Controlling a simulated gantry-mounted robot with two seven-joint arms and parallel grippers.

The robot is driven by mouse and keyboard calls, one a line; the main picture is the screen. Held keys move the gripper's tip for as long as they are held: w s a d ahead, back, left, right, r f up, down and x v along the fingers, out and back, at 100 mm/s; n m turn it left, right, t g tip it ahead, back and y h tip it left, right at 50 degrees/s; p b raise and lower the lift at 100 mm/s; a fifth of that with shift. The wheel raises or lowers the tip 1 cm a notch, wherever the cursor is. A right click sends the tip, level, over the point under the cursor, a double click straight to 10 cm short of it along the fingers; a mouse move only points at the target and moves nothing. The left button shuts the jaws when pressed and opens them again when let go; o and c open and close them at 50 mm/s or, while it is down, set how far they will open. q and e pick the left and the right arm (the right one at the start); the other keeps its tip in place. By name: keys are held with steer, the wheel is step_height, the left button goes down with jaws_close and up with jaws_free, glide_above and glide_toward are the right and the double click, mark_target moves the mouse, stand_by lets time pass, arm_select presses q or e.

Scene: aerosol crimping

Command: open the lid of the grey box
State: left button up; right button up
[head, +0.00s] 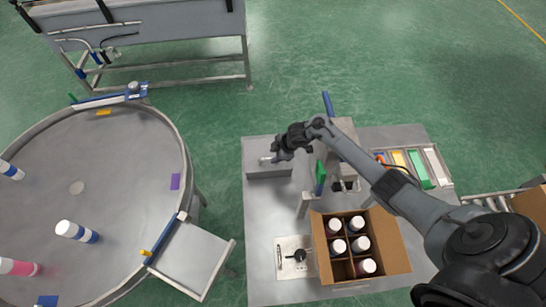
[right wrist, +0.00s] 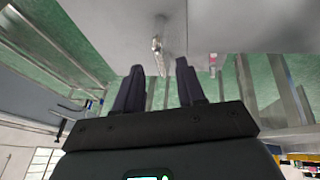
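The grey box (head: 252,172) stands at the back left of the metal worktable. Its lid looks shut, and a small light metal handle (head: 266,159) shows on it. My right gripper (head: 279,155) is just to the right of this handle and partly covers the box's right side. In the right wrist view the two dark fingers (right wrist: 157,82) are apart with nothing between them. The handle (right wrist: 158,45) shows just beyond the fingertips, roughly in line with the gap. I cannot tell whether they touch it. My left gripper is not in view.
An open carton (head: 391,242) with several white-capped cans stands at the front right of the worktable (head: 270,215). A grey machine with a green part (head: 320,174) stands right of the box, beneath my right arm. A round table (head: 120,165) is at left.

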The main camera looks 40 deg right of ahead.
steer(key=shift+x, duration=1.15)
jaws_close()
